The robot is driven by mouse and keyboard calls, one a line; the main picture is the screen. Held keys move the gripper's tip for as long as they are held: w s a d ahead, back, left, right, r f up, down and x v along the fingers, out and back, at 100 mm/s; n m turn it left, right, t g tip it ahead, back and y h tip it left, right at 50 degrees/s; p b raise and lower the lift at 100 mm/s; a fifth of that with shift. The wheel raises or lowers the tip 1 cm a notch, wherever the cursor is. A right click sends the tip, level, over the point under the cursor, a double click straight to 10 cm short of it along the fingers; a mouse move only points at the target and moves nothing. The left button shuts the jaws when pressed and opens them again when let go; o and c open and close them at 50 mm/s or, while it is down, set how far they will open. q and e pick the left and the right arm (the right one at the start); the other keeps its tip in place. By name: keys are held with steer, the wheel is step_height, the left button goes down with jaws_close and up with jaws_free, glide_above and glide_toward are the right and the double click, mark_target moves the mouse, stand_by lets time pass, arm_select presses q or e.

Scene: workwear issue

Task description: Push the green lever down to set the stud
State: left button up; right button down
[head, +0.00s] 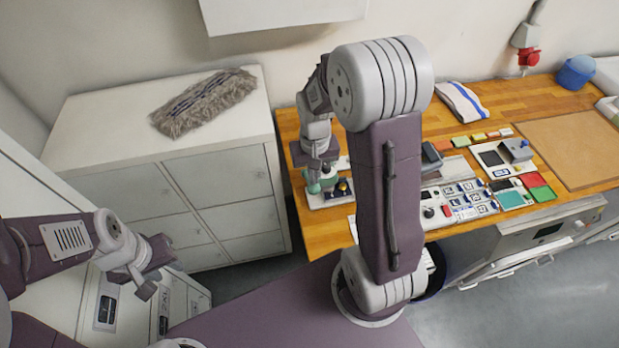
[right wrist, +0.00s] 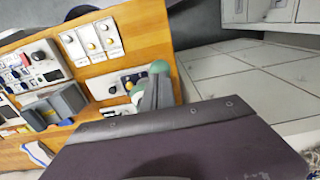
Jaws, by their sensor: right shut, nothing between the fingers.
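The green lever's round knob (right wrist: 158,67) shows in the right wrist view, partly hidden behind the grey fingers of my right gripper (right wrist: 155,95). In the head view, green parts of the lever (head: 313,188) show right under my right gripper (head: 318,172) at the left end of the wooden bench. My right gripper is shut and empty, pointing down close to the lever; I cannot tell if they touch. The lever stands on a pale plate (head: 335,199). The stud cannot be made out. My left gripper (head: 155,270) is open and empty, away from the bench.
The wooden bench (head: 310,236) carries several control panels (head: 464,200), a striped cloth (head: 462,100), a brown mat (head: 570,148) and a blue bucket (head: 575,72). A fluffy grey mop head (head: 203,102) lies on the white cabinet (head: 90,120) at left. My right arm hides part of the bench.

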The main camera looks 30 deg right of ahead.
steer(key=shift+f+b, duration=0.45)
steer(key=shift+f, duration=0.3)
steer(key=shift+r, duration=0.1)
